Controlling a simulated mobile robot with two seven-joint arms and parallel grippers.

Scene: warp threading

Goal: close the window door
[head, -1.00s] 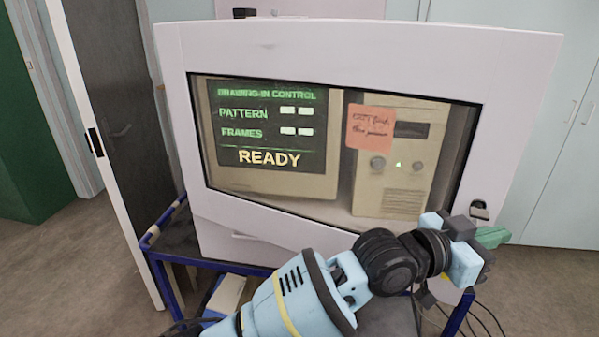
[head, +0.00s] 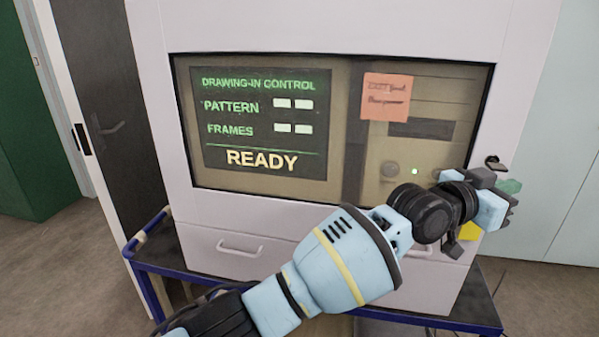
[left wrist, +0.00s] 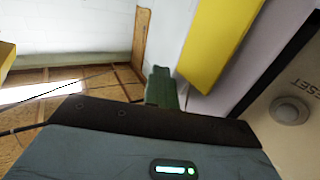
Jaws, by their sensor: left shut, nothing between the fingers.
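The window door (head: 330,30) is a white frame around a dark-edged glass pane on the white cabinet. It looks flush or nearly flush with the cabinet front; I cannot tell if it is fully shut. A small dark latch (head: 495,163) sits on its right edge. My left gripper (head: 511,187) is shut and empty at the door's right edge, just below the latch. Its green fingertips (left wrist: 161,88) show in the left wrist view, beside the pale door edge; I cannot tell if they touch. My right gripper is not in view.
Behind the glass are a screen (head: 262,130) reading READY and a beige unit with a pink note (head: 386,97). Drawers with handles (head: 240,246) lie below. The cabinet stands on a blue-framed cart (head: 150,292). A dark door (head: 112,120) stands left; floor is open at right.

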